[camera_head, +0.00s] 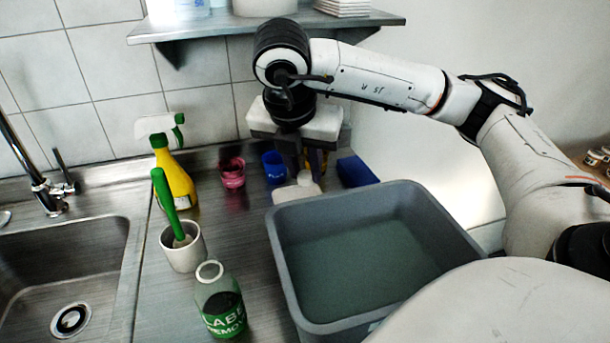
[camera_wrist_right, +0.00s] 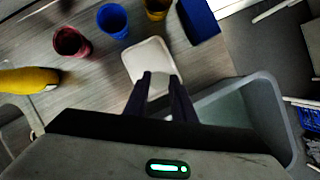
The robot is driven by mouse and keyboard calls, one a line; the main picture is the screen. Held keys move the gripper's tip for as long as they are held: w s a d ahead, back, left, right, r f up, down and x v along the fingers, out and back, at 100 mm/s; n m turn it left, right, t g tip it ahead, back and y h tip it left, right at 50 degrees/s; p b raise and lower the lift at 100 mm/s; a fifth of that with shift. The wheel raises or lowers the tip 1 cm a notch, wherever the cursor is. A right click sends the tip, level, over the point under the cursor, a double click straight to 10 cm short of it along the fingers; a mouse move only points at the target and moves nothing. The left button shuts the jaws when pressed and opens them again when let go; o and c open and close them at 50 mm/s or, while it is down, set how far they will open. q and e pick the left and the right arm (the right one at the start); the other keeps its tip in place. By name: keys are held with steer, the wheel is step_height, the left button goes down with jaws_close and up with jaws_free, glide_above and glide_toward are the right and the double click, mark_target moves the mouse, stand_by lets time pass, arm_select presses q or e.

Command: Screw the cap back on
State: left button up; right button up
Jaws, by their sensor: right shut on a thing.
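The label remover bottle (camera_head: 221,304), clear with a green label, stands upright on the steel counter at the front. Its round mouth is open, with no cap on it. My right gripper (camera_head: 305,178) points down at the back of the counter, over a white rounded dish (camera_head: 284,194). In the right wrist view my right gripper (camera_wrist_right: 160,78) is shut on a small pale thing, apparently the cap (camera_wrist_right: 159,87); its outline blends into the white dish (camera_wrist_right: 148,56). My left gripper is not in view.
A grey tub (camera_head: 293,282) stands right of the bottle. A white cup with a green-handled brush (camera_head: 183,254) and a yellow spray bottle (camera_head: 177,184) stand left. Red (camera_head: 232,175) and blue (camera_head: 274,169) cups and a blue box (camera_head: 355,171) are behind. A sink (camera_head: 60,265) is at left.

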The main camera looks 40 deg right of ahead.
mark_target(305, 177)
step_height(305, 177, up, 9)
steer(key=p, duration=0.3)
steer(key=shift+f, duration=0.15)
